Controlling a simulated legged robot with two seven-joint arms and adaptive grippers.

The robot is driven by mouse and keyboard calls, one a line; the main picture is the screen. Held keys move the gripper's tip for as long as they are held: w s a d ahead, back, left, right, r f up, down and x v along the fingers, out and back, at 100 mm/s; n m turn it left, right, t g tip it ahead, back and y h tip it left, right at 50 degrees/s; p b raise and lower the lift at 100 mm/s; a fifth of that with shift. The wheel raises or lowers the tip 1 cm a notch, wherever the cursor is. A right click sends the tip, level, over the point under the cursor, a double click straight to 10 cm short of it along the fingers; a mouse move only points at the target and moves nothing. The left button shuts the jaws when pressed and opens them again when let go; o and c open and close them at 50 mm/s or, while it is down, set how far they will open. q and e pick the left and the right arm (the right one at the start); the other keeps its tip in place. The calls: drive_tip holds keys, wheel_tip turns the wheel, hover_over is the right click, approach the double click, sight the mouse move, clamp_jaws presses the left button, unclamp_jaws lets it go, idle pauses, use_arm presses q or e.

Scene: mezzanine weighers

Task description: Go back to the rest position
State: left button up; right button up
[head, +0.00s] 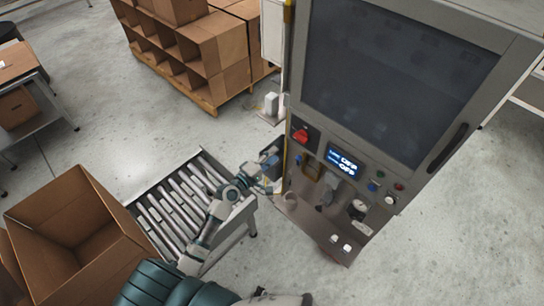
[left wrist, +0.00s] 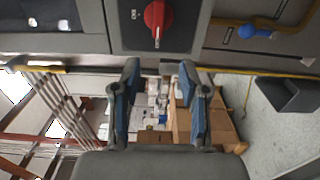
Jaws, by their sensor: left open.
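My left gripper (head: 268,178) reaches in from the lower left over the roller conveyor's end, close to the left edge of the grey machine (head: 320,228). In the left wrist view its two blue-padded fingers (left wrist: 160,68) stand apart with nothing between them. The red rotary switch (head: 299,135) is on the machine's front panel; it also shows in the left wrist view (left wrist: 155,18), beyond the fingertips and apart from them. My right gripper cannot be made out in either view.
A roller conveyor (head: 165,215) lies under my left arm. An open cardboard box (head: 100,262) stands at the left. A blue display (head: 343,161) and several buttons are on the panel. Boxed shelving (head: 215,60) stands behind.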

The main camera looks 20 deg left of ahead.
use_arm(q)
drive_tip(key=shift+d, duration=0.1)
idle(0.3)
drive_tip(key=s+a+f+m+g+y+b, duration=0.1)
drive_tip(key=s+f+m+g+y, duration=0.2)
drive_tip(key=f, duration=2)
drive_tip(key=s+f+m+g+y+b, duration=0.1)
drive_tip(key=s+f+m+g, duration=0.15)
drive_tip(key=s+f, duration=0.5)
drive_tip(key=s+f+m+g, duration=0.1)
drive_tip(key=s+f+g, duration=0.3)
drive_tip(key=f, duration=0.7)
drive_tip(key=s+f+m+g, duration=0.2)
drive_tip(key=s+f, duration=0.4)
drive_tip(key=s, duration=0.6)
drive_tip(key=s+d+f+m+g+y+b, duration=0.1)
drive_tip(key=s+f+m, duration=0.4)
drive_tip(key=s, duration=0.8)
drive_tip(key=s+f+m+g+y+b, duration=0.1)
drive_tip(key=s+f+m+g, duration=0.2)
drive_tip(key=s+f, duration=0.6)
drive_tip(key=s, duration=0.3)
drive_tip(key=shift+s+d, duration=0.2)
drive_tip(key=shift+s, duration=0.1)
drive_tip(key=shift+f+g, duration=0.1)
drive_tip(key=shift+g, duration=0.15)
drive_tip(key=shift+c, duration=0.3)
